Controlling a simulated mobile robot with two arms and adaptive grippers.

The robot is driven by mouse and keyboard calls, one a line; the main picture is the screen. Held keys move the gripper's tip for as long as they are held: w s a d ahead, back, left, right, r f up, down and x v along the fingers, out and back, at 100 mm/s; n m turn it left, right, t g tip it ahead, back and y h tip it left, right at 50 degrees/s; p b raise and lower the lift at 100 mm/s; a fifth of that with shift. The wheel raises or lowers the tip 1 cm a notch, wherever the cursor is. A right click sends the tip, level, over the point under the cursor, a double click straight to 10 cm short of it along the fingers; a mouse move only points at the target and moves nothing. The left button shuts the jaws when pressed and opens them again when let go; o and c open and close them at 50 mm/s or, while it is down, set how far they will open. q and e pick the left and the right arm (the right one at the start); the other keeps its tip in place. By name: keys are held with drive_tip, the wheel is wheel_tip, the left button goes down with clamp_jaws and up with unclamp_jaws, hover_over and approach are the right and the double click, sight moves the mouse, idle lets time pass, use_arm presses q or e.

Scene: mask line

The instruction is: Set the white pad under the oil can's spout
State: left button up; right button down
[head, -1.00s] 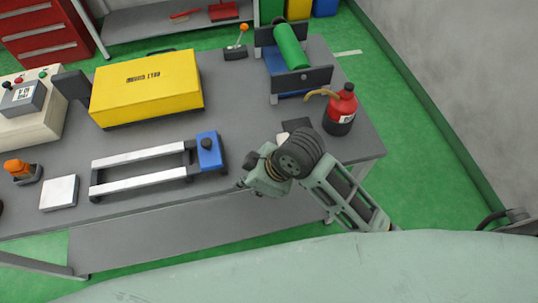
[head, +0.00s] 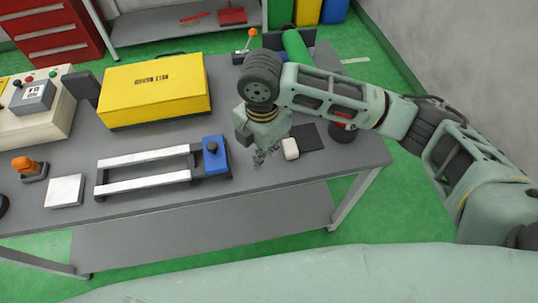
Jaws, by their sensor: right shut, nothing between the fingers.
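A small white pad (head: 290,148) lies on the table at the left edge of a dark square mat (head: 308,136). The red oil can (head: 344,117) stands at the right part of the table, mostly hidden behind my right arm; its spout is hidden too. My right gripper (head: 262,156) points down at the table just left of the small white pad, apart from it, shut and empty. My left gripper is not in view.
A blue-ended rail frame (head: 150,187) lies left of my right gripper, with a flat white plate (head: 65,190) and an orange-topped button (head: 24,166) further left. A yellow cover (head: 153,90) and a green roller (head: 295,45) stand behind. The table's front edge is clear.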

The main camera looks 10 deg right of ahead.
sight(290, 149)
wheel_tip(290, 149, down, 9)
drive_tip(key=shift+s+r+p, duration=0.1)
drive_tip(key=shift+r+p, duration=0.1)
drive_tip(key=shift+p, duration=0.4)
drive_tip(key=shift+w+d+f+p, duration=0.15)
drive_tip(key=shift+w+d+p, duration=0.4)
drive_tip(key=shift+w+d, duration=0.6)
drive_tip(key=shift+w+d+f, duration=0.1)
drive_tip(key=shift+d, duration=0.35)
drive_tip(key=shift+w+d+p, duration=0.15)
drive_tip(key=shift+w+d, duration=0.4)
drive_tip(key=shift+d, duration=0.2)
drive_tip(key=shift+w+d+p, duration=0.15)
drive_tip(key=shift+w+d, duration=0.4)
drive_tip(key=shift+d, duration=0.2)
drive_tip(key=shift+a, duration=0.1)
